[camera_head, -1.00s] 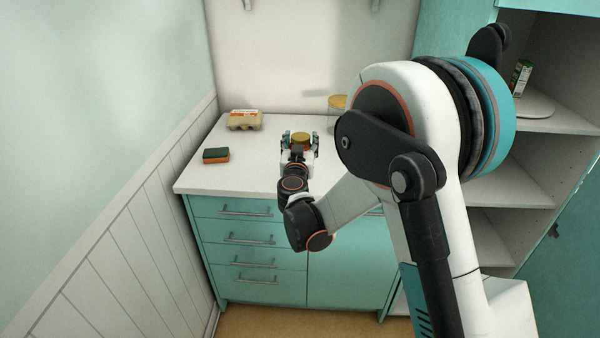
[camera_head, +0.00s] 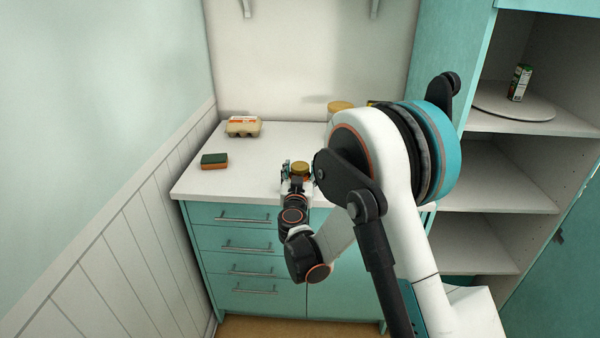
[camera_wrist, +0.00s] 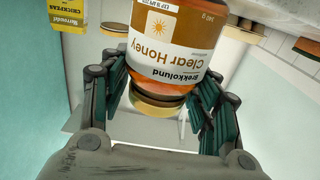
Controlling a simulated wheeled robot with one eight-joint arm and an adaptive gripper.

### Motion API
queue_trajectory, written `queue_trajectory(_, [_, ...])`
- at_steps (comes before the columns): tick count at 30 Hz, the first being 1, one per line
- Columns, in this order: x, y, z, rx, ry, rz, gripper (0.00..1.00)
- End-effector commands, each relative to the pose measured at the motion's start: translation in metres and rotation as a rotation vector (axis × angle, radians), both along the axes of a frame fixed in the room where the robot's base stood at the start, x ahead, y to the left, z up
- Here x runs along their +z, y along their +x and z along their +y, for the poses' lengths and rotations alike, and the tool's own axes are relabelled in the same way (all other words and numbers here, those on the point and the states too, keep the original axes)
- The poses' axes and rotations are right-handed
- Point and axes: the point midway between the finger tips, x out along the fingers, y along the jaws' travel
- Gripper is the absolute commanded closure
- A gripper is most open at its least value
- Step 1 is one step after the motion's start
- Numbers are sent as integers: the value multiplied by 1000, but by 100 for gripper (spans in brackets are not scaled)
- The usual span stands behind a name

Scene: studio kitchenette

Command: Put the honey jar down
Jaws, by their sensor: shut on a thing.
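The honey jar has a gold lid (camera_head: 300,168) and amber contents, with a white "Clear Honey" label (camera_wrist: 165,47) that reads upside down in the wrist view. My gripper (camera_head: 299,174) is shut on the jar, with dark green fingers on either side of it in the wrist view (camera_wrist: 162,88). In the head view the jar appears at the front edge of the white countertop (camera_head: 250,155). My gripper hides its lower part there, so I cannot tell whether its base touches the surface.
A green-and-orange sponge (camera_head: 214,161) and an egg carton (camera_head: 243,126) stand on the left of the counter. A yellow chickpeas package (camera_wrist: 68,14) is nearby. Counter between sponge and honey jar is clear.

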Motion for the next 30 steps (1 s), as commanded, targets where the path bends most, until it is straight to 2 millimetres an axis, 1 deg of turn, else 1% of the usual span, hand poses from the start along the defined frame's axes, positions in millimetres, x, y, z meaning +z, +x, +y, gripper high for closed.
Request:
queue_trajectory(3, [-3,0,0,0,0,0,86])
queue_trajectory(4, [-4,0,0,0,0,0,42])
queue_trajectory(5, [-3,0,0,0,0,0,35])
queue_trajectory(6, [-3,0,0,0,0,0,26])
queue_trajectory(7, [-3,0,0,0,0,0,24])
queue_trajectory(17, [-2,0,0,0,0,0,24])
queue_trajectory(20, [2,0,0,0,0,0,24])
queue_trajectory(23, [1,-12,1,1,0,0,24])
queue_trajectory(26, [2,-31,2,1,0,0,24])
queue_trajectory(30, [2,-61,3,1,0,0,24])
